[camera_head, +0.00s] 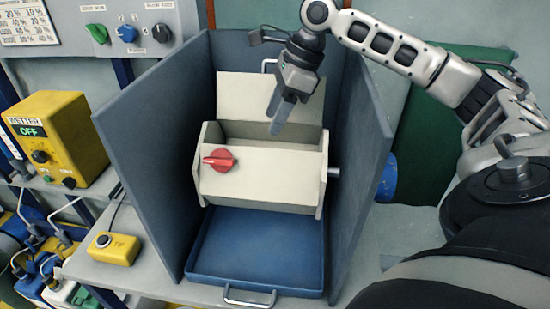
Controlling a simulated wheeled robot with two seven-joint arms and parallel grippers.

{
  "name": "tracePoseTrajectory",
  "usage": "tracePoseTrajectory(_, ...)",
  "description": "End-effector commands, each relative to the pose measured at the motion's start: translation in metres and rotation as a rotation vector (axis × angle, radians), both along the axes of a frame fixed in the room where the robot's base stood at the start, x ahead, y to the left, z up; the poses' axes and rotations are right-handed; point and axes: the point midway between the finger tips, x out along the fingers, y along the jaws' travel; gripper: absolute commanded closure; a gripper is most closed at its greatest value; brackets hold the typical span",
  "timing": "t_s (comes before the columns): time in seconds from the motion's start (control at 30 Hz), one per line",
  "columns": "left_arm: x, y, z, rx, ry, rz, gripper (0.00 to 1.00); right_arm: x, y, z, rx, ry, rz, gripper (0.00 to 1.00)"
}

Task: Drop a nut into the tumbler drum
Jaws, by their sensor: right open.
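The tumbler drum (265,182) is a cream box with its lid (258,98) raised at the back and a red knob (219,161) on its front. It hangs between the grey-blue walls of a booth. My right gripper (280,117) is above the drum's opening, pointing down, with its fingers open. No nut shows between its fingers. The inside bottom of the drum is hidden by its front wall, so I cannot tell whether a nut lies there. My left gripper is not in view.
A blue tray (221,277) with a metal handle lies below the drum. The booth's side walls (150,150) stand close on both sides. A yellow control box (58,138) reading OFF and a small yellow button box (114,249) are at left. Switches (125,34) are on the back panel.

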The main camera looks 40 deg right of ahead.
Motion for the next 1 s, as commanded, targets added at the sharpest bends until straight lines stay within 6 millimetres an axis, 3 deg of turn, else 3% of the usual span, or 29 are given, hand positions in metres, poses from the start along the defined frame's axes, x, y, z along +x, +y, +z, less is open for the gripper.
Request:
tracePoseTrajectory(0.17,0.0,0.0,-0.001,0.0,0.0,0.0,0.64,-0.004,-0.007,0.021,0.001,-0.006,-0.003,0.52)
tracePoseTrajectory(0.63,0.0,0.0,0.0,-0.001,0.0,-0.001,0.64,-0.03,-0.041,0.126,0.005,-0.009,0.0,0.52)
tracePoseTrajectory(1.0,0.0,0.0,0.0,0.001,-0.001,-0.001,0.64,-0.036,-0.049,0.145,0.0,-0.001,0.0,0.52)
